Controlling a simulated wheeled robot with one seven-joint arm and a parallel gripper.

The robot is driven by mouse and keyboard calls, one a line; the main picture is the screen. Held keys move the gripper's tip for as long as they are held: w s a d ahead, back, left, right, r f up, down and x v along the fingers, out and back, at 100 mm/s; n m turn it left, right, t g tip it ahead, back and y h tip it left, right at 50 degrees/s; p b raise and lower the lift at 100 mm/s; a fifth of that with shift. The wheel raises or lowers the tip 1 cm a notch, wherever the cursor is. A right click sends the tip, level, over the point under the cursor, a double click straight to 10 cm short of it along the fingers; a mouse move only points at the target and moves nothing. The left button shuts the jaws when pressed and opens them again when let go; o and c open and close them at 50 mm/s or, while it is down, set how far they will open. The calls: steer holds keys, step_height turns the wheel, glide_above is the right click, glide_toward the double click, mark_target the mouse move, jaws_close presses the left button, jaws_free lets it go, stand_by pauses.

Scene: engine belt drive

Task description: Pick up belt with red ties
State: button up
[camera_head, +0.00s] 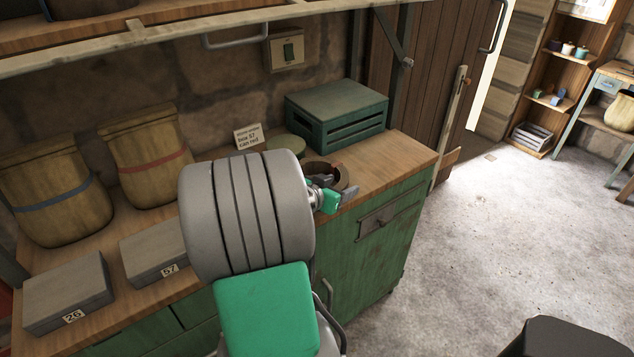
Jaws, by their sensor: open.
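A brown coiled ring (345,173), which looks like a belt, lies on the wooden bench top in front of the green crate. A little dull red shows inside it, but I cannot make out separate ties. My gripper (338,186) is open, right at the near side of the coil. It overlaps the coil in the picture, and I cannot tell whether the fingers touch it or stand around its band. My large grey arm link hides the bench to the left of the coil.
A green slatted crate (337,115) stands behind the coil. A round green object (286,146) is partly hidden by my arm. Left are two sacks, blue-banded (55,192) and red-banded (148,158), grey boxes 26 (68,292) and 57 (153,250), and a note (248,137). The bench's right end is clear.

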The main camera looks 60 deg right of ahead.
steer(key=shift+c, duration=0.3)
steer(key=shift+f, duration=0.1)
jaws_close()
stand_by(0.6)
